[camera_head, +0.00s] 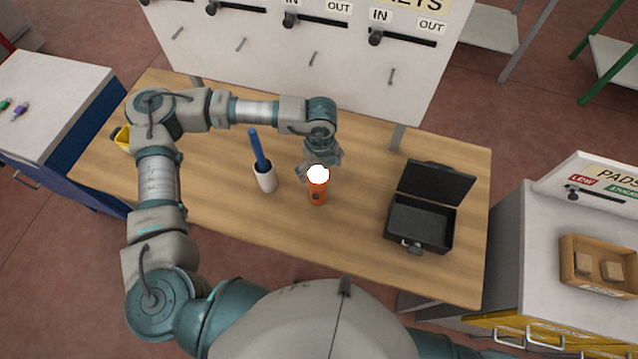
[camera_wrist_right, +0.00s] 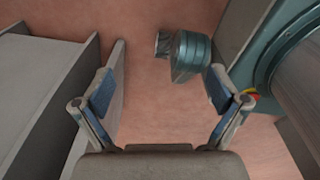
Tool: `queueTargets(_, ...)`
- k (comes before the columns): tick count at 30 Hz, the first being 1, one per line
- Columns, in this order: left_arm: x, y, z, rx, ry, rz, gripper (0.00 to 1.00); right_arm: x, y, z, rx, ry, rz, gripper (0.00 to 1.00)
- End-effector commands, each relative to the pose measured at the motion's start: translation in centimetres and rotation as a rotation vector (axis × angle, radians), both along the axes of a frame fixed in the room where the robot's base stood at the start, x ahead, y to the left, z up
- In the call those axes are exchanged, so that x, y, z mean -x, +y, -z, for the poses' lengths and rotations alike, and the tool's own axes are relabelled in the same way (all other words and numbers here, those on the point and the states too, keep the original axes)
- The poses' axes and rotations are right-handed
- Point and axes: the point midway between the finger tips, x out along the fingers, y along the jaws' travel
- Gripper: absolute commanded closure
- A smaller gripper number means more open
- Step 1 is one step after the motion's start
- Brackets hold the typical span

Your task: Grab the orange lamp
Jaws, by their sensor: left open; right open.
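The orange lamp (camera_head: 317,190) stands on the wooden table (camera_head: 350,246), its round top glowing white. My left gripper (camera_head: 321,163) is directly behind the lamp in the head view, with its fingers apart close around or just behind the lamp's top. I cannot tell whether they touch it. My right gripper (camera_wrist_right: 160,100) is open and empty in the right wrist view, over the floor; it does not show in the head view.
A white cup (camera_head: 265,179) with a blue stick stands left of the lamp. An open black case (camera_head: 420,220) lies to the right. A yellow object (camera_head: 122,138) is at the table's left end. A white key panel (camera_head: 300,62) rises behind. The table's front middle is clear.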

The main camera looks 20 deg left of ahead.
Motion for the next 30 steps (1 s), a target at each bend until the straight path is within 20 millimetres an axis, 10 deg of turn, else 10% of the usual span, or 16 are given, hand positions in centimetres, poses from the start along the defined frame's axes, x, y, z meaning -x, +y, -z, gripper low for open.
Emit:
queueTargets(14, 0.2, 0.2, 3.5, 0.002, 0.001, -0.002, 0.03, -0.2, -1.0, -1.2, 0.012, -0.003, -0.001, 0.03)
queueTargets(25, 0.2, 0.2, 3.4, 0.001, 0.001, -0.001, 0.91, -0.2, -0.3, -1.2, 0.003, -0.004, 0.002, 0.03)
queueTargets(30, 0.2, 0.2, 3.4, 0.002, 0.001, -0.001, 0.95, -0.2, -0.2, -1.2, 0.002, -0.004, 0.002, 0.03)
